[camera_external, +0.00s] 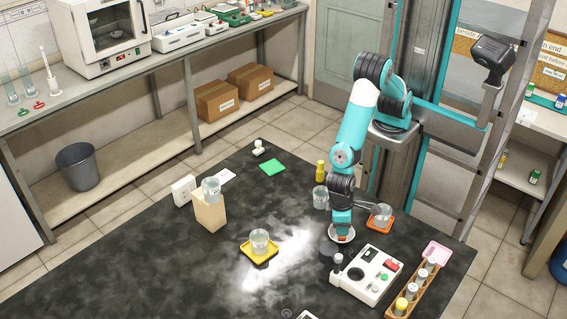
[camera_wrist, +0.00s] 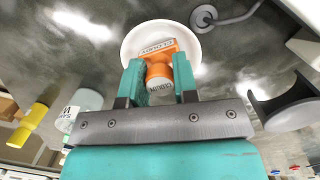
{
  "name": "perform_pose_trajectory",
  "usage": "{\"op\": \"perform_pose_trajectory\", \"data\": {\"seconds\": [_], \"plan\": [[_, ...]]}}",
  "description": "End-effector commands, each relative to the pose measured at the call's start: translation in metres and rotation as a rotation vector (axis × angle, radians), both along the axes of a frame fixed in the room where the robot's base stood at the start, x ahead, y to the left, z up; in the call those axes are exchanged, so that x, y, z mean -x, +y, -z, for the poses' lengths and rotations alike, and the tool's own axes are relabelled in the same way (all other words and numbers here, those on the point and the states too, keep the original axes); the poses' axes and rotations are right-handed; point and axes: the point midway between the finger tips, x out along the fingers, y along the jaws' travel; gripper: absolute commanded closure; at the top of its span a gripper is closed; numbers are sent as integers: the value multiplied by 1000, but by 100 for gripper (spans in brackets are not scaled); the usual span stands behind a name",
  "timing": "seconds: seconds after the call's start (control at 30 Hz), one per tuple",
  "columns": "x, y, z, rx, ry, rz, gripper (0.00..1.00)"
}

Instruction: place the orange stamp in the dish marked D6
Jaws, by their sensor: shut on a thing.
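My gripper (camera_wrist: 158,85) is shut on the orange stamp (camera_wrist: 160,72), which has a pale lettered label. In the wrist view the stamp lies between the two teal fingers, in front of a round white dish (camera_wrist: 134,40). In the outside view my gripper (camera_external: 342,227) points down over the white dish (camera_external: 331,236), and a bit of the orange stamp (camera_external: 343,237) shows at its tip. I cannot tell whether the stamp touches the dish. No D6 mark is readable on the dish.
A beaker on an orange mat (camera_external: 378,226) stands close right of the dish. A glass (camera_external: 320,198) and a yellow bottle (camera_external: 320,171) stand behind. A white device (camera_external: 367,275) and a vial rack (camera_external: 413,290) are in front.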

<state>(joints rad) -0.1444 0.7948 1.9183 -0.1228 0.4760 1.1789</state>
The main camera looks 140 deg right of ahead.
Motion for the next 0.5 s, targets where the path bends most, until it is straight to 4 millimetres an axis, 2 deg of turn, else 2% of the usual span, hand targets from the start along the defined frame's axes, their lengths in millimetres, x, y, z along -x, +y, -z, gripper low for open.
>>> {"op": "perform_pose_trajectory", "data": {"seconds": [0.07,0.1,0.2,0.5], "plan": [[0,0,3,0,0,0,96],[0,0,4,0,0,0,70],[0,0,3,0,0,0,47],[0,0,1,0,0,0,47]]}}
